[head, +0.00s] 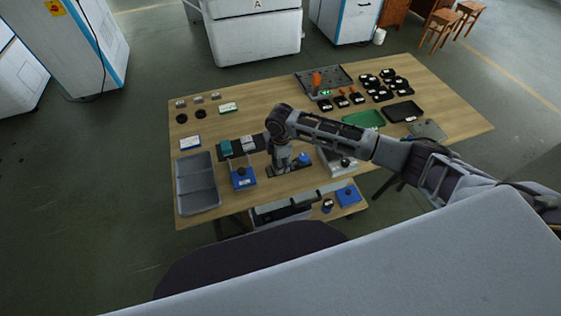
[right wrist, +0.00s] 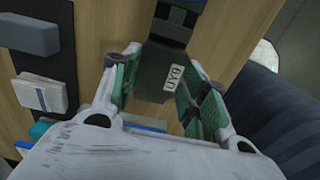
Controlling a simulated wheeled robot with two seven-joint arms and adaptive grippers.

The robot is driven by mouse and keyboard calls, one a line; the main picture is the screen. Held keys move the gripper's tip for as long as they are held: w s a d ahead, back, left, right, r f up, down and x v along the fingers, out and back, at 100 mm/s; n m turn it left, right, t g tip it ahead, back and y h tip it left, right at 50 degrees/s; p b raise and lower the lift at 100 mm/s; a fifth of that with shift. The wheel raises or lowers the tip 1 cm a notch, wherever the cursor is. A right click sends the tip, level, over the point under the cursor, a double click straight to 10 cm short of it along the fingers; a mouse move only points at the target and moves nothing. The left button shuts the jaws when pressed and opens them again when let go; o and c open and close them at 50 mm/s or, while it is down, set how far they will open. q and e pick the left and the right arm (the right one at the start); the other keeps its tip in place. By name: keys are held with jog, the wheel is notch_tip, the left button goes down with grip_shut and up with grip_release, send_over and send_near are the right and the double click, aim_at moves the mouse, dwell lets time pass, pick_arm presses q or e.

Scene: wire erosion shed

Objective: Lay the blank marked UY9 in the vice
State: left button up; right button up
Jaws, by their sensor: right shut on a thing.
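In the right wrist view a dark grey block (right wrist: 158,72) with a white label sits between the green-padded fingers of my right gripper (right wrist: 155,90). The label is upside down and seems to read UY9. Just beyond it is a dark fixture (right wrist: 176,18), possibly part of the vice. In the head view my right gripper (head: 284,165) points down over a dark base with a blue part (head: 303,158), near the table's front edge. The gripper hides the block there. I cannot tell whether the block touches the fixture. My left gripper is not in view.
A dark mat (head: 236,145) holds blocks. A light metal fixture (head: 341,161) is close on the right. Green (head: 363,119) and black trays (head: 403,111) lie farther right. Bare wood shows mid-table.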

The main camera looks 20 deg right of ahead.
jog(key=shift+f, duration=0.15)
dwell(0.3)
jog(key=o, duration=1.4)
jog(key=o, duration=0.4)
jog(key=shift+r+p, duration=3.5)
jog(key=shift+p, duration=0.4)
